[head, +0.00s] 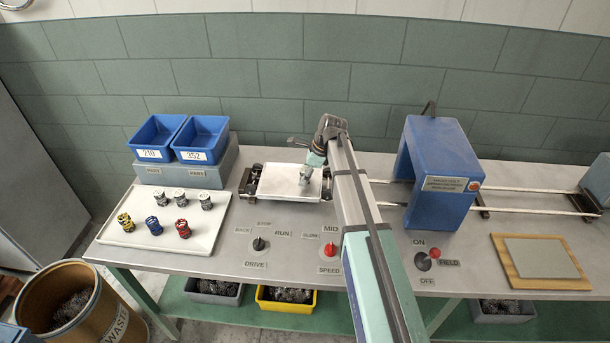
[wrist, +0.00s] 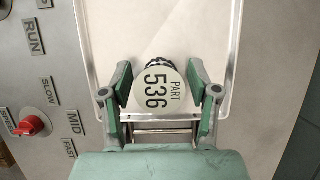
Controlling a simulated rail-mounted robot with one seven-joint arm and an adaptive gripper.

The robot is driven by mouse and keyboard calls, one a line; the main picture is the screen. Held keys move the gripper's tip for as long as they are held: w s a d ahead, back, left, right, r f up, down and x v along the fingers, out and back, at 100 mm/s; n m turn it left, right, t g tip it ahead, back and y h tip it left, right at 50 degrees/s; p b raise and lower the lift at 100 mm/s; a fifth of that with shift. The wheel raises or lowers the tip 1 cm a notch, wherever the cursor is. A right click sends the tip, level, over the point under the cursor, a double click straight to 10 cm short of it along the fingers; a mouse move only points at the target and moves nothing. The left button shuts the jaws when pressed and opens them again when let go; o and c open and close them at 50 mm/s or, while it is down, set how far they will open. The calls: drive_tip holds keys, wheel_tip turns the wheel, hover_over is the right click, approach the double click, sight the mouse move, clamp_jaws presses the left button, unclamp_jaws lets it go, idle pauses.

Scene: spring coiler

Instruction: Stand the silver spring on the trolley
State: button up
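The silver spring (head: 306,174) is at my gripper on the right half of the trolley's pale flat top (head: 275,182). In the wrist view its round white end cap, marked PART 536 (wrist: 158,87), faces the camera, so it looks upright. The dark coils show just beyond the cap. My gripper (head: 313,160) reaches down over the trolley. Whether the spring's foot bears on the trolley top is hard to tell.
A white tray (head: 130,231) with several springs stands at left, below blue bins (head: 157,136). A blue arch (head: 437,165) spans the rails at right. DRIVE (head: 259,244), SPEED (head: 329,251) and FIELD (head: 424,261) knobs line the front. A wooden board (head: 507,273) lies far right.

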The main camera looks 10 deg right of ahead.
drive_tip(key=b+v, duration=0.2)
drive_tip(key=v, duration=1)
drive_tip(key=shift+r, duration=0.2)
